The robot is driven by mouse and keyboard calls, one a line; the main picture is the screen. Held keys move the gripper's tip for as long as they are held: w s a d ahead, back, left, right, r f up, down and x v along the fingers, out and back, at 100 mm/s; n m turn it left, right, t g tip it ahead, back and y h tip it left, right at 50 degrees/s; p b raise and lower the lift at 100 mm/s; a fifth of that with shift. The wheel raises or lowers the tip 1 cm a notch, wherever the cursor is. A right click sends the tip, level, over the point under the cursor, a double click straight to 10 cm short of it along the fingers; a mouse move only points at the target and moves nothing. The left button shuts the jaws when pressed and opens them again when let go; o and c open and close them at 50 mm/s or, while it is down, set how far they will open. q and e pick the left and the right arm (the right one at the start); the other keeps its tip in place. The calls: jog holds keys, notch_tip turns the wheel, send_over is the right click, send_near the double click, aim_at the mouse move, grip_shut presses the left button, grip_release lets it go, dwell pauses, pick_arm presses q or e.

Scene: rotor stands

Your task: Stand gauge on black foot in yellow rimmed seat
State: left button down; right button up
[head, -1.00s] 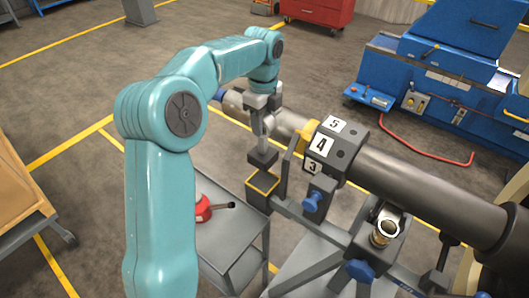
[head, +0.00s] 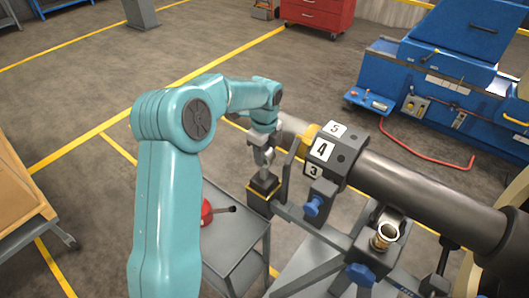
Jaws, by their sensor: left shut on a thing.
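My left gripper (head: 264,148) points down at the end of the teal arm and is shut on the gauge. The gauge is a slim grey piece with a square black foot (head: 265,181) below. The foot is at the yellow rimmed seat (head: 257,194), a dark block with a thin yellow edge at the left end of the stand's grey beam. The foot covers most of the seat's opening; I cannot tell whether it rests fully on the bottom. The gauge looks about upright. My right gripper is not in view.
Right of the seat are an upright grey bracket, a numbered block (head: 331,151) on the long dark shaft (head: 415,190), blue knobs (head: 313,205) and a brass ring fitting (head: 384,237). A grey cart (head: 230,248) with a red object (head: 206,211) stands lower left.

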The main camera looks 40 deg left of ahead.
pick_arm(q)
jog(key=shift+f, duration=0.15)
jog(key=c, duration=0.6)
grip_release()
jog(key=shift+w+a+f, duration=0.1)
jog(key=shift+w+f, duration=0.1)
jog(key=shift+w, duration=0.05)
jog(key=shift+c, duration=0.2)
jog(key=shift+s+r, duration=0.2)
jog(key=shift+r, duration=0.1)
notch_tip(320, 180, up, 11)
jog(key=shift+w+r, duration=0.15)
jog(key=shift+r, duration=0.35)
jog(key=shift+s, duration=0.25)
